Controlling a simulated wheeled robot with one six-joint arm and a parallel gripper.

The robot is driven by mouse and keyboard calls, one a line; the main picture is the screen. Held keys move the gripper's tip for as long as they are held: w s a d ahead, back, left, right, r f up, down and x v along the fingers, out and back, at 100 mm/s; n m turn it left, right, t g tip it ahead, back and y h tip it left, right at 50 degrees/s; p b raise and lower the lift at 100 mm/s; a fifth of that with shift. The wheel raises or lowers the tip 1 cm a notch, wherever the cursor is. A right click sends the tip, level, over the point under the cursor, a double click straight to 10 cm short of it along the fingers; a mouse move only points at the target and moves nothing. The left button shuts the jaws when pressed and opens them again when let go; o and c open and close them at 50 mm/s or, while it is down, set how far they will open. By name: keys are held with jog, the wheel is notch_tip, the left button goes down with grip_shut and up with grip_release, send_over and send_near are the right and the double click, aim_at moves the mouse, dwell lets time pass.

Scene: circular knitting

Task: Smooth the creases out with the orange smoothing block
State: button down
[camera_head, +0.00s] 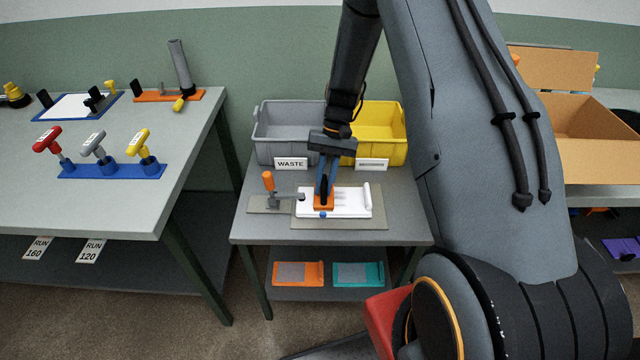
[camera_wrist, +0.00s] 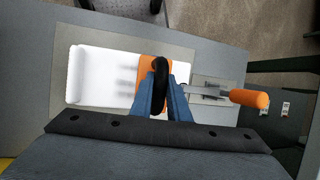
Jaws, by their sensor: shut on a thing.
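The orange smoothing block (camera_head: 324,203) rests on the left part of the white cloth piece (camera_head: 351,205) on the small table. It has a dark arched handle, which my gripper (camera_head: 324,180) is shut on. In the wrist view the orange block (camera_wrist: 146,102) lies partly under my gripper (camera_wrist: 161,88), whose blue fingers hold the black handle. Faint grey creases show on the white piece (camera_wrist: 92,75) beside the block. Its far end from the block is a raised white roll. What lies under the block is hidden.
An orange-handled clamp (camera_head: 268,184) stands just left of the white piece. A grey waste bin (camera_head: 262,140) and a yellow bin (camera_head: 396,145) stand behind. Orange (camera_head: 312,274) and teal (camera_head: 343,274) pieces lie on the shelf below. The bench (camera_head: 90,195) at left holds several tools.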

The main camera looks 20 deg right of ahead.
jog(key=shift+s+d+f, duration=0.1)
jog(key=shift+s+d, duration=0.1)
jog(key=shift+d, duration=0.3)
jog(key=shift+s+d, duration=0.15)
jog(key=shift+d, duration=0.35)
jog(key=shift+a, duration=0.1)
jog(key=shift+s, duration=0.1)
jog(key=c, duration=2.4)
grip_release()
grip_shut()
jog(key=shift+o, duration=2.1)
grip_release()
jog(key=shift+r+p, duration=0.3)
jog(key=shift+r, duration=0.1)
